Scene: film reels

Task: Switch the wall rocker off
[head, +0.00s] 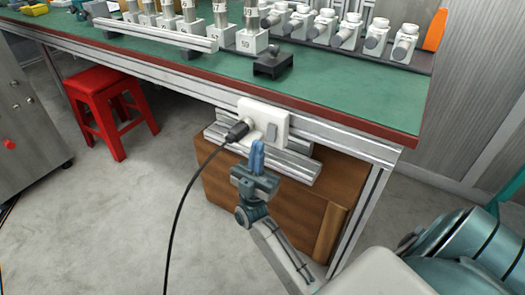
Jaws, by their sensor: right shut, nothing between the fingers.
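A white wall box (278,116) is mounted on the front rail of the green bench. The grey rocker (271,132) is on its right half, and I cannot tell which way it is tipped. A black plug (237,131) with a black cable sits at the box's left side. My right gripper (257,150) is shut and empty, with its blue fingers pointing up just below and left of the rocker. The fingers overlap the box's lower edge in the picture, and I cannot tell if they touch it. My left gripper is not in view.
The black cable (181,205) hangs from the plug to the floor, left of my right arm. The green bench top (340,92) holds several white fittings and a dark block (272,64). A wooden cabinet (285,200) stands below. A red stool (108,108) is at left.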

